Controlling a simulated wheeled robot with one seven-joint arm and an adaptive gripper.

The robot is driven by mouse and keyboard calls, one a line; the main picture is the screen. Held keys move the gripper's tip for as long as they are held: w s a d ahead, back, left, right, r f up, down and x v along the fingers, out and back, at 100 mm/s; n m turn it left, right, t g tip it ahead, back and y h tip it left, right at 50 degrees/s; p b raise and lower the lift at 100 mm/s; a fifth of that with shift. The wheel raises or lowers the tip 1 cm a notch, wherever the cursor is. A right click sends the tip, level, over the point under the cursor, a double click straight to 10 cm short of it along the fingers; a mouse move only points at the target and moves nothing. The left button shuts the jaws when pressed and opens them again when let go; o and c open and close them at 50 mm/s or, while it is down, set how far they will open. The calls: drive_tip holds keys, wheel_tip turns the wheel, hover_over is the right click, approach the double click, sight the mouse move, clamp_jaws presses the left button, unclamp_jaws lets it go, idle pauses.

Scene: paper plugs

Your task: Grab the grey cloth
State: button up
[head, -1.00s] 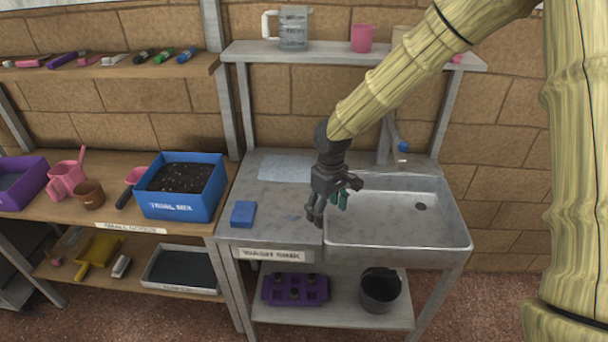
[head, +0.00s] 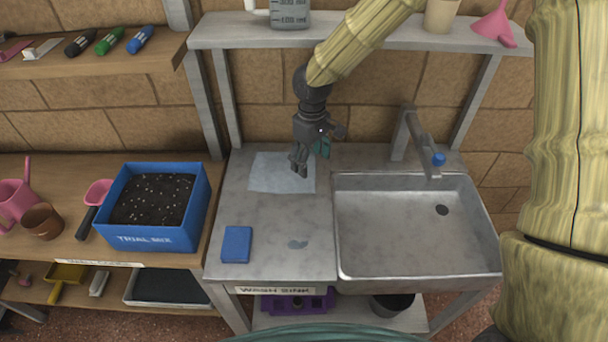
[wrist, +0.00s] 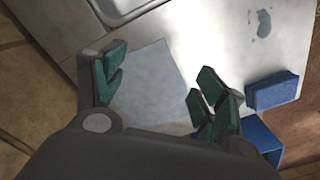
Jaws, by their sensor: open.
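The grey cloth (head: 272,173) lies flat at the back of the wash sink's metal counter, left of the basin. My gripper (head: 302,162) hangs above the cloth's right part in the head view and hides some of it. In the wrist view, the cloth (wrist: 155,88) lies between and beyond the open fingers of my gripper (wrist: 160,95). The fingers have green pads and hold nothing. The cloth looks apart from the fingers, below them.
A blue sponge (head: 237,244) lies on the counter's front left, with a small wet patch (head: 297,244) right of it. The sink basin (head: 410,225) and tap (head: 420,145) are to the right. A shelf (head: 215,32) runs above. A blue soil box (head: 150,237) stands left.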

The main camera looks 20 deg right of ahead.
sight(310, 190)
wheel_tip(310, 190, down, 4)
drive_tip(key=b, duration=0.3)
drive_tip(key=shift+w+r, duration=0.1)
drive_tip(key=shift+f+b, duration=0.3)
drive_tip(key=shift+b, duration=0.2)
wheel_tip(310, 190, down, 3)
drive_tip(key=shift+b, duration=1.2)
drive_tip(key=shift+f, duration=1.25)
drive_tip(key=shift+f+b, duration=0.25)
drive_tip(key=shift+b, duration=0.1)
drive_tip(key=shift+s+a, duration=0.1)
drive_tip(key=shift+s, duration=0.2)
drive_tip(key=c, duration=1.1)
drive_tip(key=shift+c, duration=0.8)
drive_tip(key=shift+c, duration=0.6)
